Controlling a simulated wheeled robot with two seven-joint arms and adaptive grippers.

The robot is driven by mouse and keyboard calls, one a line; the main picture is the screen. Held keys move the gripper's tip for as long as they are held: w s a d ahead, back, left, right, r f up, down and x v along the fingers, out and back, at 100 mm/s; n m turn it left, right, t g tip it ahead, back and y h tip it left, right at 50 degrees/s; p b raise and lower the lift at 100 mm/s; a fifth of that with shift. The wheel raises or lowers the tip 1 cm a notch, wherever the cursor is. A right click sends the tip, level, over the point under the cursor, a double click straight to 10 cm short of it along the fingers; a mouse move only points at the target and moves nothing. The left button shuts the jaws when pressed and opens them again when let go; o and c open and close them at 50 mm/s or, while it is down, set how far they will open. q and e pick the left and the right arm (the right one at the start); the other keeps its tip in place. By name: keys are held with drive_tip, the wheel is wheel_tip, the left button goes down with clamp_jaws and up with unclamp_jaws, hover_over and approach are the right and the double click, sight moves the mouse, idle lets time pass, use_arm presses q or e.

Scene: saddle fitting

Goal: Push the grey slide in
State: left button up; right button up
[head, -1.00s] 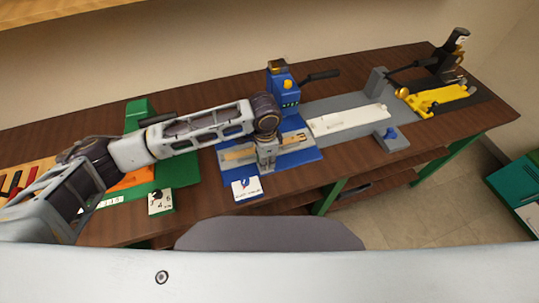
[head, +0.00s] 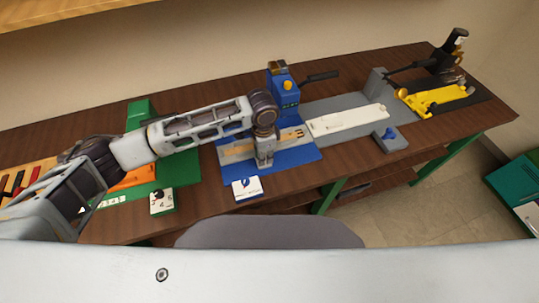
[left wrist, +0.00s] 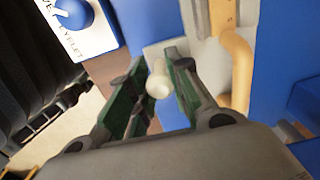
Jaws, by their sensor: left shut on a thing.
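The grey slide (head: 300,141) lies on the blue base plate (head: 300,156) in front of the blue press (head: 283,88). A tan strap (head: 238,150) lies on the slide. My left gripper (head: 264,160) points down at the slide's near edge and hides its middle. In the left wrist view my left gripper's green-padded fingers (left wrist: 158,92) are shut on a pale, round-ended knob (left wrist: 158,82). The knob stands by the light grey edge of the slide (left wrist: 160,52). The tan strap also shows in the left wrist view (left wrist: 238,65). My right gripper is out of view.
A white card with a blue dial (head: 246,187) stands at the plate's front. To the right are a grey fixture with a white strip (head: 345,120) and a yellow tool (head: 438,98). A green station (head: 180,170) is at left. The press's dark lever (head: 322,76) sticks out right.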

use_arm(q)
drive_tip(key=shift+w+a, duration=0.2)
drive_tip(key=shift+w, duration=0.45)
drive_tip(key=shift+w+p, duration=0.15)
drive_tip(key=shift+p, duration=0.15)
